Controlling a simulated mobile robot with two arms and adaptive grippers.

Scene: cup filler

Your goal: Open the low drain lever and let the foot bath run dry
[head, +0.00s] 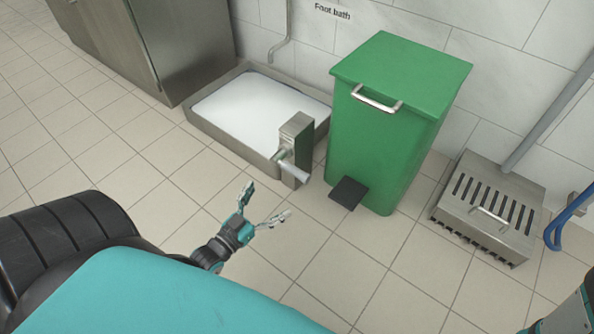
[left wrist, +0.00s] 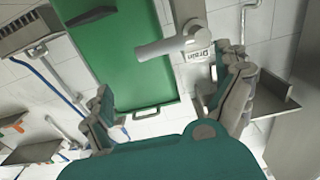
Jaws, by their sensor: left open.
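The foot bath (head: 222,141) is a low steel basin on the floor by the wall, with whitish liquid across its inside. A steel drain post (head: 297,130) stands at its front right corner. The drain lever (head: 292,168), a grey bar, sticks out low from the post. The lever also shows in the left wrist view (left wrist: 163,46), beside a "Drain" label (left wrist: 196,56). My left gripper (head: 267,204) is open and empty, in front of the lever and apart from it. Its fingers (left wrist: 168,78) show spread in the left wrist view. My right gripper is not visible.
A green bin (head: 385,145) with a black pedal (head: 348,193) stands close right of the drain post. A slotted steel floor unit (head: 490,210) and a blue hose (head: 562,222) are further right. A steel cabinet (head: 150,45) stands left. Tiled floor in front is clear.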

